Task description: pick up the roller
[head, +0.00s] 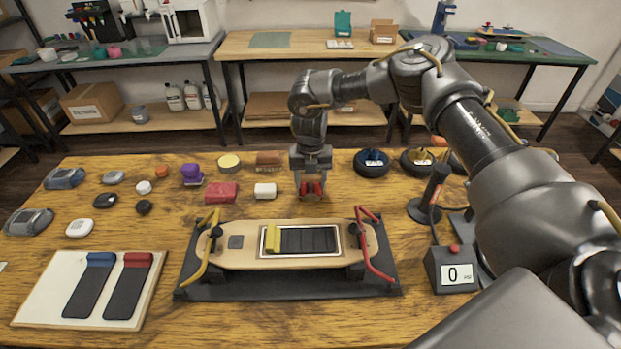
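My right gripper (312,190) points straight down over the middle of the wooden table, just behind the board. Red shows at and between its fingertips. I cannot tell whether this red is a roller or part of the fingers, nor whether the fingers are closed on anything. No other thing in view is clearly a roller; one could be hidden by the gripper. The wooden board (240,258), with a dark panel and a yellow piece (273,238) on it, rests on a black stand in front of the gripper. My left gripper is not in view.
A white block (265,191) and red cloth (221,192) lie left of the gripper. Dark round containers (372,163) stand to its right. Yellow (203,262) and red (375,262) clamp bars rise at the board's ends. A gauge box (452,270) stands right.

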